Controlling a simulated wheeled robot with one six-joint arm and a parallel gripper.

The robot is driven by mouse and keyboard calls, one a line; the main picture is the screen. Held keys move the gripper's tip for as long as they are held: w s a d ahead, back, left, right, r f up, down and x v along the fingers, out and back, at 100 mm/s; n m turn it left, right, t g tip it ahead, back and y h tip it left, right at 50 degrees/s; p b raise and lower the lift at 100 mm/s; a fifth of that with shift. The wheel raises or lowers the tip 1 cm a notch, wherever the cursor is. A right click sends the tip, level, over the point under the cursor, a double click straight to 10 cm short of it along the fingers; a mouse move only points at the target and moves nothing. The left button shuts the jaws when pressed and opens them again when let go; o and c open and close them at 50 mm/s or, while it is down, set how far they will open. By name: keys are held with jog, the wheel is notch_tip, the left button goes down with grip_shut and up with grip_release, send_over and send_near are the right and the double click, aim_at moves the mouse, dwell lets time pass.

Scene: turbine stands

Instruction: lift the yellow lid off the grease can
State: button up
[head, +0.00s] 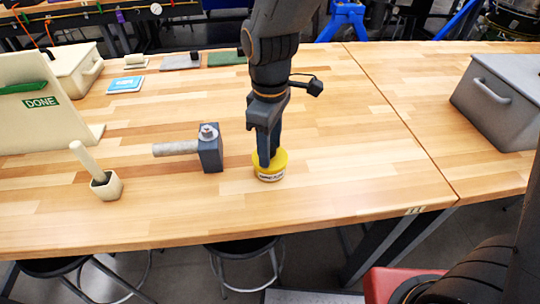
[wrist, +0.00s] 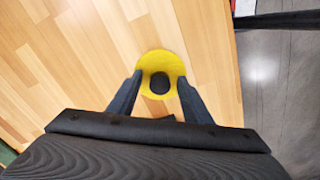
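The grease can (head: 270,176) stands upright on the wooden table near its front edge, with a pale labelled side. Its yellow lid (head: 281,160) is on top of it. In the wrist view the lid (wrist: 161,63) is a round yellow disc with a dark round knob (wrist: 160,83) on it. My gripper (head: 265,163) points down over the lid. In the wrist view my gripper (wrist: 159,80) has its two fingers apart, one on each side of the lid's near part, with gaps to the knob. Whether the fingers touch the lid's rim cannot be told.
A grey block with a pale cylinder (head: 210,148) lies left of the can. A cream cup with a stick (head: 106,185) stands further left. A DONE board (head: 45,105) is at the left, a grey toolbox (head: 497,100) at the right. Table right of the can is clear.

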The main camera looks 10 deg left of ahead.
grip_shut()
jog(key=shift+r+p, duration=0.6)
jog(key=shift+r, duration=0.1)
jog(key=shift+r+p, duration=0.75)
jog(key=shift+r, duration=0.1)
